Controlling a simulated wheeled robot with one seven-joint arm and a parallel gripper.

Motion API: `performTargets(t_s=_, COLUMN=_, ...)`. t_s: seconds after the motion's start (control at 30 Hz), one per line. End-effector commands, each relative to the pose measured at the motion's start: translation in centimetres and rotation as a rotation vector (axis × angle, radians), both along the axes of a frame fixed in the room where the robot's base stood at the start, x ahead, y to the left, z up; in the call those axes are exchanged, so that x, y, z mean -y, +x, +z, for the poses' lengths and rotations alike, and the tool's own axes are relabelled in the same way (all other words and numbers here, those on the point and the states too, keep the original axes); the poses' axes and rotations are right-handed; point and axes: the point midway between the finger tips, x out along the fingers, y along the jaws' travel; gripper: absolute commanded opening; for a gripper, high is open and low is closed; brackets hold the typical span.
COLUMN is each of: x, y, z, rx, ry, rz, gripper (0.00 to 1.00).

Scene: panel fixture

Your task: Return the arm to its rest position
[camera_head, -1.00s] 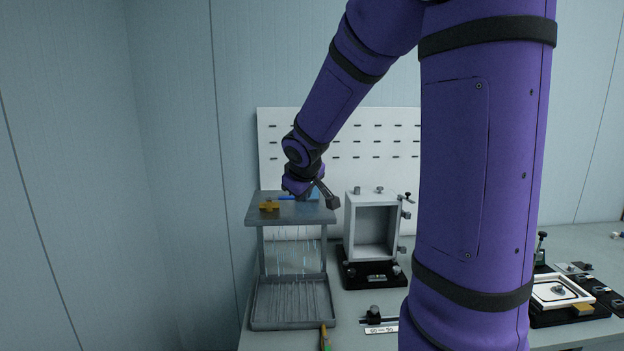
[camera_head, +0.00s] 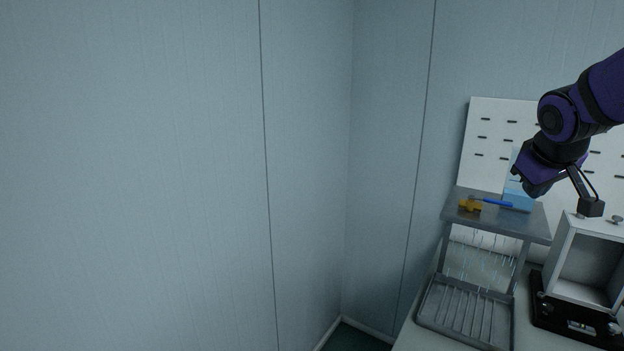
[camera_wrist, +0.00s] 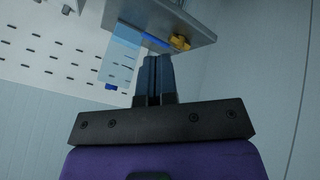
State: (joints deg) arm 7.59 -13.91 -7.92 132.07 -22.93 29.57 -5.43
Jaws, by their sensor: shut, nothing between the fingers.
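My arm comes in from the right edge of the head view. My gripper (camera_head: 533,188) is at its end, above the right part of the grey rack's top shelf (camera_head: 490,216). In the wrist view my gripper's two dark fingers (camera_wrist: 153,68) are together with nothing between them. They point toward the shelf edge and a pale blue translucent piece (camera_wrist: 119,55). In the head view, my wrist partly hides that piece (camera_head: 518,200).
A tool with a yellow head (camera_head: 470,205) and blue handle lies on the shelf. A grey open box fixture (camera_head: 571,250) stands right of the rack, on a black base. A white slotted panel (camera_head: 490,130) is behind. Blank wall fills the left.

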Motion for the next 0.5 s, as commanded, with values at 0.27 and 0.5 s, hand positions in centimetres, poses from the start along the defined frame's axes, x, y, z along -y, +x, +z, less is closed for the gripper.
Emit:
performTargets(t_s=0.27, x=-7.6, y=-8.4, z=1.7, rx=0.006, ry=0.174, rz=-0.028, gripper=0.0)
performTargets(t_s=0.5, x=-12.6, y=-15.3, z=1.4, rx=-0.021, ry=0.306, rz=-0.029, gripper=0.0)
